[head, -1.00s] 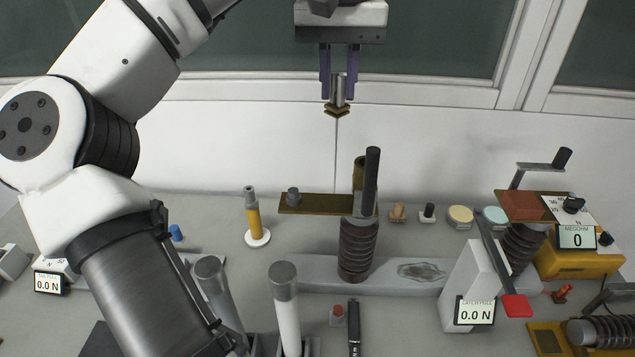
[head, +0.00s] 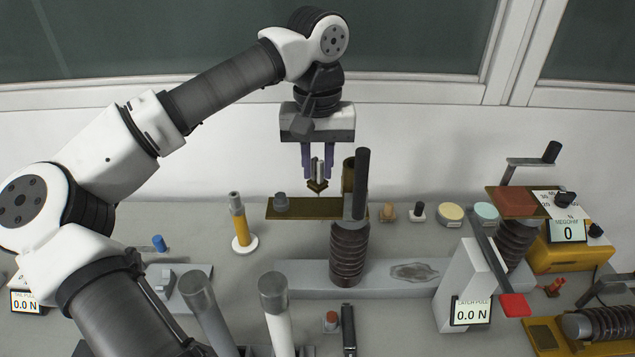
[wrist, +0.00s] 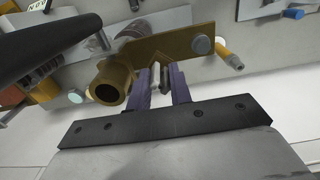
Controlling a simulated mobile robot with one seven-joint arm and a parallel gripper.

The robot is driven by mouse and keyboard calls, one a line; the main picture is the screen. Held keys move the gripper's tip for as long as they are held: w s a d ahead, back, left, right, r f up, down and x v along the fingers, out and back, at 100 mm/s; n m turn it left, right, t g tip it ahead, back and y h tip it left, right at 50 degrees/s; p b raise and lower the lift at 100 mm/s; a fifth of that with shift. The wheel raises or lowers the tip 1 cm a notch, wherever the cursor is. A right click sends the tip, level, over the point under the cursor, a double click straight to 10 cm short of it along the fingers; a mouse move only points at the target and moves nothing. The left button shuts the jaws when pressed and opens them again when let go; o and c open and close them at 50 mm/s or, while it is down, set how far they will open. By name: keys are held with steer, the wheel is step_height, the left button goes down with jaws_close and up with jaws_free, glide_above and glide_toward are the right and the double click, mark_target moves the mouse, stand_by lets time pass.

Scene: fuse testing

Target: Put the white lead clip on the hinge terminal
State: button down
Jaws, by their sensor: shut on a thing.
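My gripper (head: 318,165) is shut on a small grey-white clip with brass-coloured jaws (head: 318,184), which hangs jaws down. In the head view the clip shows in front of or just above the brass plate (head: 325,208); contact cannot be told. This plate, with a grey bolt (head: 280,201) at its left end, looks like the hinge terminal. It sits on a ribbed brown insulator (head: 348,255). In the wrist view the clip (wrist: 158,78) lies between my fingers, next to the brass plate (wrist: 170,44) and its bolt (wrist: 202,45). No lead wire can be made out.
A brass tube (wrist: 112,84) and an upright black rod (head: 361,183) stand close right of my gripper in the head view. A yellow tube (head: 239,222) stands left of the plate. The catch post (head: 462,265) and yellow megohmmeter (head: 572,250) are at right.

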mark_target(317, 182)
steer(key=shift+f, duration=2.2)
steer(key=shift+f, duration=0.1)
steer(key=shift+f, duration=0.15)
steer(key=c, duration=1.3)
jaws_free()
step_height(317, 182, up, 12)
steer(key=shift+r, duration=0.25)
